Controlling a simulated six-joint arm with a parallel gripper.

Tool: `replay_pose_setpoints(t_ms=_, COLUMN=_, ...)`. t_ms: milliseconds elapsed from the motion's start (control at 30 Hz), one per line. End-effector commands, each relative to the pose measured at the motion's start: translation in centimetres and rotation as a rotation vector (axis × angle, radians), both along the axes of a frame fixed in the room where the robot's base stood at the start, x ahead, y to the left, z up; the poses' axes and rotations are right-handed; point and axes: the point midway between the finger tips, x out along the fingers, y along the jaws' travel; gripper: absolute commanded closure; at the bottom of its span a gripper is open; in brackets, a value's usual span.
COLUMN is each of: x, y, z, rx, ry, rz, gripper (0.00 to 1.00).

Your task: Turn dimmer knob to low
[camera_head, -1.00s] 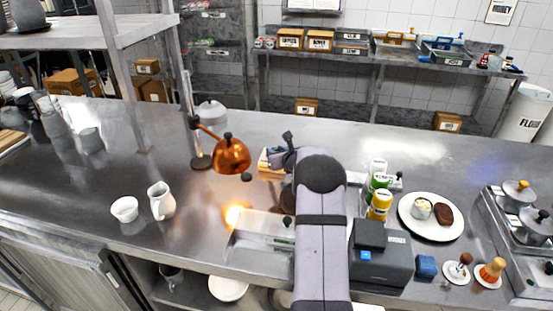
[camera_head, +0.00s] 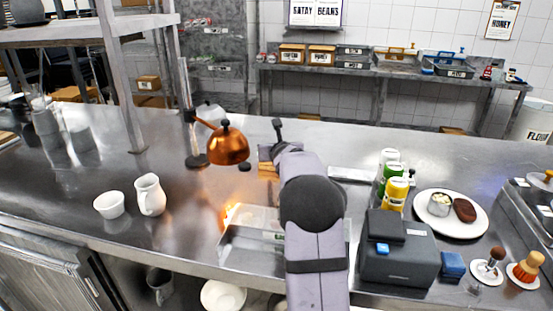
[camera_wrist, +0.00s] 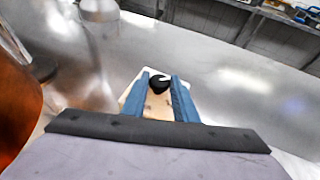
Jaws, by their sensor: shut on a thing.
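The dimmer knob (camera_wrist: 159,82) is black with a pale mark on top. It sits on a light, wood-coloured base (camera_wrist: 153,103), seen in the wrist view. My gripper (camera_wrist: 161,82) has its two blue fingers on either side of the knob, shut on it. The mark on the knob is too small to read as a setting. In the head view the wooden base (camera_head: 267,168) shows partly beside my arm, right of the copper heat lamp (camera_head: 227,146). My arm hides the knob and fingers there.
The lamp's copper shade (camera_wrist: 17,105) is close on the left in the wrist view. A steel tray (camera_head: 250,246) lies under a warm glow. Bottles (camera_head: 394,193), a plate (camera_head: 431,227) and a dark grey machine (camera_head: 398,266) stand right. The counter behind is mostly clear.

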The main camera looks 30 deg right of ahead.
Motion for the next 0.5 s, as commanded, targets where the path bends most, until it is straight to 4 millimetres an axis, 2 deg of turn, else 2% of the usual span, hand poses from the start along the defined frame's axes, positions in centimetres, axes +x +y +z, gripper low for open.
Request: replay_pose_setpoints(t_ms=500, x=-0.06, y=0.2, z=0.61, rx=0.001, ry=-0.014, rz=-0.069, gripper=0.96)
